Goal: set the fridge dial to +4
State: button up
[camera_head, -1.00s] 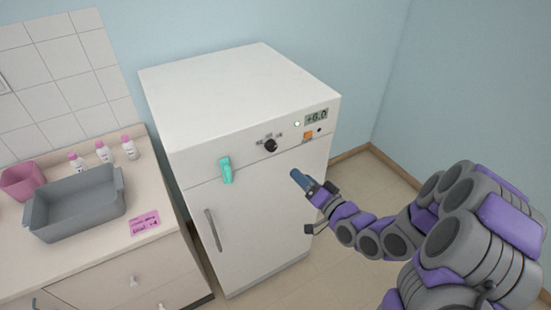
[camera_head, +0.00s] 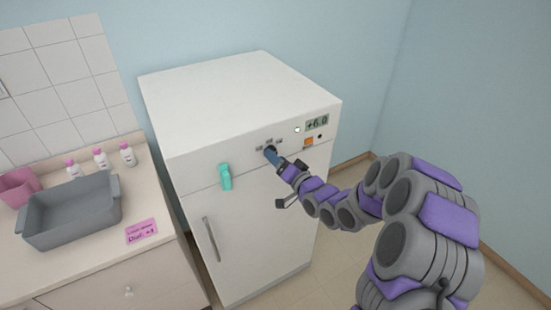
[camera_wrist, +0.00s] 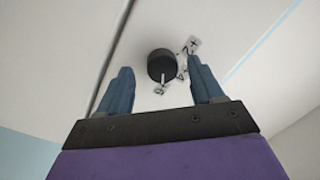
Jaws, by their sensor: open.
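The white fridge (camera_head: 240,95) stands in the middle of the head view. Its black round dial (camera_wrist: 161,66) shows in the wrist view, with a pale pointer mark and small printed labels around it. In the head view the dial (camera_head: 269,150) is partly hidden by my fingers. The fridge display (camera_head: 317,123) reads +6.0. My gripper (camera_head: 275,157) is at the dial; in the wrist view my gripper (camera_wrist: 163,88) is open, with one blue finger on each side of the dial's lower edge. I cannot tell whether the fingers touch it.
A teal latch (camera_head: 225,177) and a grey handle (camera_head: 211,239) are on the fridge front. An orange switch (camera_head: 308,142) sits below the display. On the left counter are a grey basin (camera_head: 70,215), pink-capped bottles (camera_head: 100,158) and a pink note (camera_head: 141,232).

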jog(key=shift+w+a, duration=0.5)
jog(key=shift+w, duration=0.05)
jog(key=c, duration=1.1)
